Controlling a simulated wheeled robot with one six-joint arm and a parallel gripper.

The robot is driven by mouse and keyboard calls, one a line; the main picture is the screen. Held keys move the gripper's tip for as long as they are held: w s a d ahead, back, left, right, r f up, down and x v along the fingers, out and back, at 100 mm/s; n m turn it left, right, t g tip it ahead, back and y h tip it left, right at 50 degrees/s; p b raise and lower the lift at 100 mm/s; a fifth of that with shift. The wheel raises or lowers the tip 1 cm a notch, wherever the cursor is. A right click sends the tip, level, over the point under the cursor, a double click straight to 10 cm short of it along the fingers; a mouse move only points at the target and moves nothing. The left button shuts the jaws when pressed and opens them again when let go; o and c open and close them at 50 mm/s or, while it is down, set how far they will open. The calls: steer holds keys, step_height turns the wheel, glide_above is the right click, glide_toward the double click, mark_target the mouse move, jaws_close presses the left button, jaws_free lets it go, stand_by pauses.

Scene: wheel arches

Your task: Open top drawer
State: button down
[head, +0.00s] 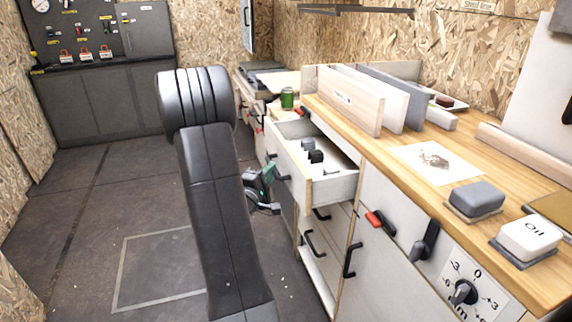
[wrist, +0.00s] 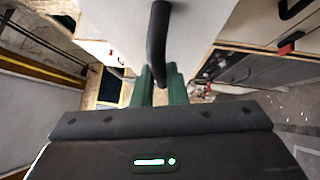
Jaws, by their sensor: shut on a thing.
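The top drawer (head: 336,188) is pulled out of the white cabinet, and its inside shows in the head view. Its black bar handle (head: 277,168) is on the front panel (head: 294,177). The drawer front fills the area behind the handle there. Part of the drawer's far side is hidden.
Dark and white small items (head: 314,156) lie in the drawer. A lower drawer (head: 318,277) and a cabinet door (head: 385,255) with black handles are below. The floor (head: 110,215) at left is clear.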

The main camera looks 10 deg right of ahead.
steer(key=s+a+p, duration=0.2)
steer(key=a+p, duration=0.1)
steer(key=a, duration=0.8)
steer(key=s+a+p, duration=0.2)
steer(key=a+p, duration=0.2)
steer(key=a, duration=0.7)
steer(key=shift+s, duration=0.2)
steer(key=shift+f, duration=0.1)
steer(key=c, duration=1.5)
jaws_free()
steer(key=shift+o, duration=0.2)
steer(key=p+v, duration=0.1)
steer(key=v, duration=1.3)
steer(key=shift+w, duration=0.25)
steer(key=x, duration=1.4)
steer(key=shift+s+d+b, duration=0.15)
steer(key=shift+b, duration=0.2)
